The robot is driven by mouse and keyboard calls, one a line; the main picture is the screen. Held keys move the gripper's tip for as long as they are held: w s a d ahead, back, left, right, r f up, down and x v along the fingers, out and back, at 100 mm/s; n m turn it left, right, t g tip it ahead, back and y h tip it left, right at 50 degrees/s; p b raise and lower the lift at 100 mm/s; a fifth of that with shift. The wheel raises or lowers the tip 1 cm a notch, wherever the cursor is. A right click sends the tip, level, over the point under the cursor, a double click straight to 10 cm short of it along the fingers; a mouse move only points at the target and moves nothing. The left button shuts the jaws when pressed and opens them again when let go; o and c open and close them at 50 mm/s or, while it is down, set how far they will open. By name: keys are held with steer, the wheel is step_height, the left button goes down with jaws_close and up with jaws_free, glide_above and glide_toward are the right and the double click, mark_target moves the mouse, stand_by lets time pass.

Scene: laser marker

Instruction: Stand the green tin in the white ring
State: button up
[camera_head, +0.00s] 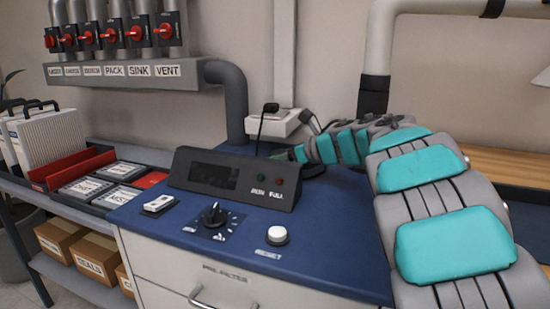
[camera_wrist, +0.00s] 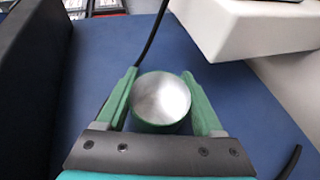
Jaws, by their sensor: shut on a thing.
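The green tin (camera_wrist: 161,100) shows in the wrist view as a round silver top with a green side. My gripper (camera_wrist: 160,74) is shut on it, with one green finger on each side. In the head view my gripper (camera_head: 284,154) is low behind the right end of the dark control box, and its fingertips and the tin are mostly hidden there. I cannot tell whether the tin touches the blue bench top. I see no white ring in either view.
The dark control box (camera_head: 236,178) stands left of my gripper. A white box (camera_head: 280,122) with a black cord is behind it; its corner also shows in the wrist view (camera_wrist: 250,28). The blue bench top (camera_head: 330,225) holds a knob (camera_head: 214,214) and a reset button (camera_head: 277,235) in front.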

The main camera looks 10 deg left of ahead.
steer(key=o, duration=1.5)
steer(key=shift+f, duration=0.1)
steer(key=shift+c, duration=0.2)
